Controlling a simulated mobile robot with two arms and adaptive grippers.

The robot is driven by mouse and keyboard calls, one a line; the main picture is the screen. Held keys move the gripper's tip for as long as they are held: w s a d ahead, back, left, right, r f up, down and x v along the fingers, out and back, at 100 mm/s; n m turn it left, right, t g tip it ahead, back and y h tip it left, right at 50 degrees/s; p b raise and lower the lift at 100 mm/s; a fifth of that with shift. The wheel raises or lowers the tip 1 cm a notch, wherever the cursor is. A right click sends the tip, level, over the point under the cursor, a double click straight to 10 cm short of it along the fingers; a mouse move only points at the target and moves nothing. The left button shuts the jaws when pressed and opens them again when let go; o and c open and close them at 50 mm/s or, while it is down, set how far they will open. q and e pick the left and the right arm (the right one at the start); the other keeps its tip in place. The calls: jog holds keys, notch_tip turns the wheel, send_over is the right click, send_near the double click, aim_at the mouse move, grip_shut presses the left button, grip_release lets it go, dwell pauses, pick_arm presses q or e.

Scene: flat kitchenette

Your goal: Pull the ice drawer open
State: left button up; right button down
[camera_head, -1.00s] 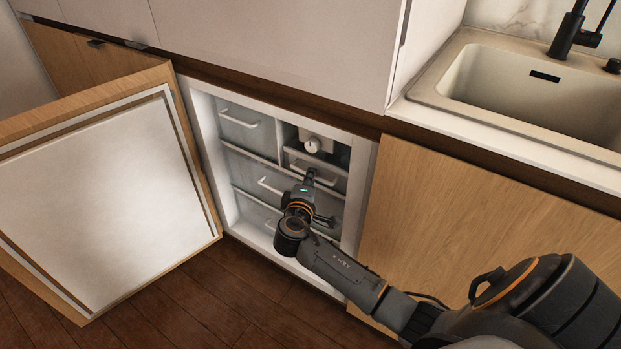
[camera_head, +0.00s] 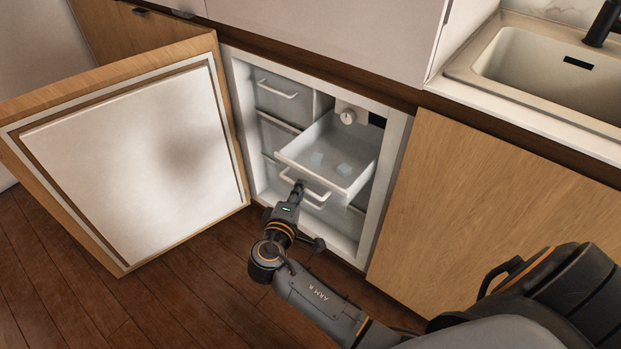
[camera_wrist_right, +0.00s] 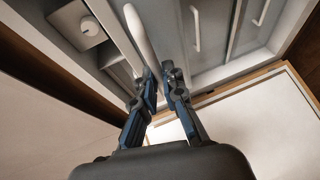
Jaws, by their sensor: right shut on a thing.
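The ice drawer (camera_head: 345,160) is pulled out of the freezer's upper right bay in the head view, with a few pale ice pieces (camera_head: 330,162) in it. My right gripper (camera_head: 299,186) is at the drawer's front and shut on its white bar handle (camera_head: 318,192). In the right wrist view the handle (camera_wrist_right: 139,35) runs up from between the two fingers (camera_wrist_right: 160,85). The fingertips partly hide the handle there. My left gripper is in neither view.
The open freezer door (camera_head: 130,160) stands to the left with its white inner panel facing me. Closed drawers (camera_head: 280,92) fill the left side of the freezer. A white dial (camera_head: 347,117) sits above the ice drawer. A sink (camera_head: 540,75) is at upper right. The wood floor (camera_head: 180,290) in front is clear.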

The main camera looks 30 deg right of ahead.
jog(key=shift+s+a, duration=0.35)
jog(key=shift+a, duration=0.4)
jog(key=c, duration=1.4)
grip_release()
jog(key=v, duration=1.2)
jog(key=shift+d, duration=0.1)
